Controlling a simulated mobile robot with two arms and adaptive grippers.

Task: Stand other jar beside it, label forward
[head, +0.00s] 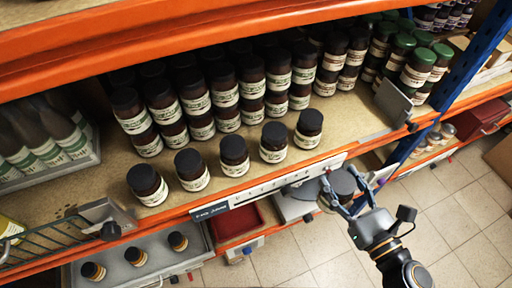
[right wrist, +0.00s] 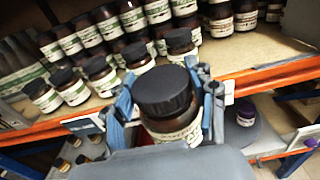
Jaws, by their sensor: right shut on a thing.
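My right gripper (head: 345,193) is shut around a brown jar with a black lid (head: 343,182), in front of the shelf edge and clear of the board. In the right wrist view the held jar (right wrist: 165,92) is between the blue-padded fingers (right wrist: 163,98), and part of its cream label shows toward the camera. On the shelf, a front row of black-lidded jars stands spaced apart with cream labels forward. The rightmost front jar (head: 308,129) is nearest the held one; a neighbour (head: 274,142) stands to its left. My left gripper is not in view.
Stacked black-lidded jars (head: 224,85) fill the back. Green-lidded jars (head: 417,67) stand right, past a grey divider (head: 393,102). Bare board (head: 350,115) lies right of the front row. The orange shelf edge (head: 230,200) carries a label strip. A lower tray (head: 140,275) holds small jars.

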